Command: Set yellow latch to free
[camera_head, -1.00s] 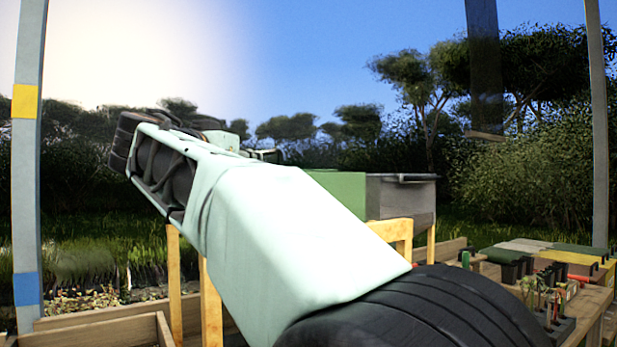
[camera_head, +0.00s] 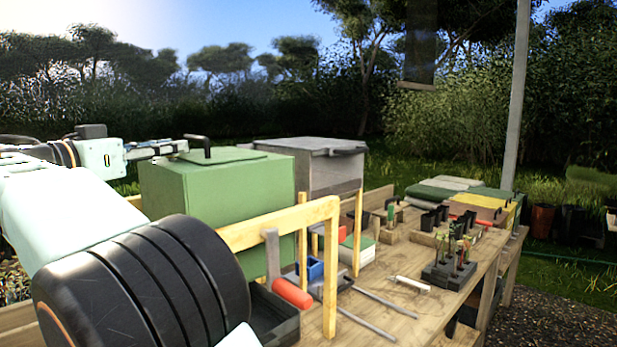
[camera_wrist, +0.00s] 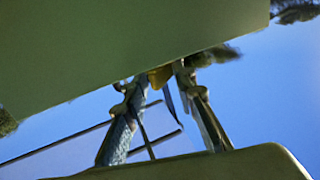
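My gripper (camera_head: 165,148) is at the left of the head view, stretched out level toward the top of a green box (camera_head: 215,200). In the wrist view its two fingers (camera_wrist: 163,74) stand apart with sky showing between them. A green surface (camera_wrist: 120,50) fills the upper part of that view, close to the fingertips. A small yellow-brown piece (camera_wrist: 159,77) shows at its lower edge, between the fingertips. It may be the yellow latch; I cannot tell whether the fingers touch it. No latch can be made out in the head view, where my arm covers the left side.
A black handle (camera_head: 197,146) rises from the green box's top. A grey bin (camera_head: 320,165) stands behind it. A yellow wooden frame (camera_head: 285,225) stands in front. Rods, a red-handled tool (camera_head: 290,291) and plant pots (camera_head: 450,265) lie on the wooden table (camera_head: 400,310).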

